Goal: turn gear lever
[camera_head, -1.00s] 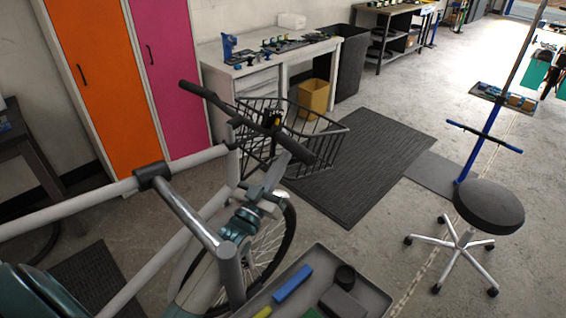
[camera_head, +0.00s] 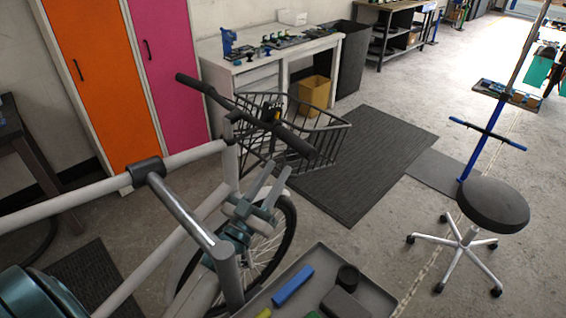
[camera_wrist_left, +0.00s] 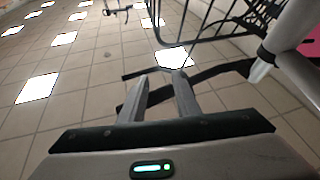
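The bike's dark handlebar (camera_head: 222,98) runs across the middle of the head view, with a black grip (camera_head: 295,142) at its right end. I cannot make out the gear lever clearly. My right gripper is not in view.
A black wire basket (camera_head: 325,135) is mounted behind the handlebar. A grey tray (camera_head: 375,297) with a blue item (camera_head: 293,285) lies at the bottom. A stool (camera_head: 484,204) stands at right. A workbench (camera_head: 235,68) is at the back. The floor mat (camera_head: 370,180) is clear.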

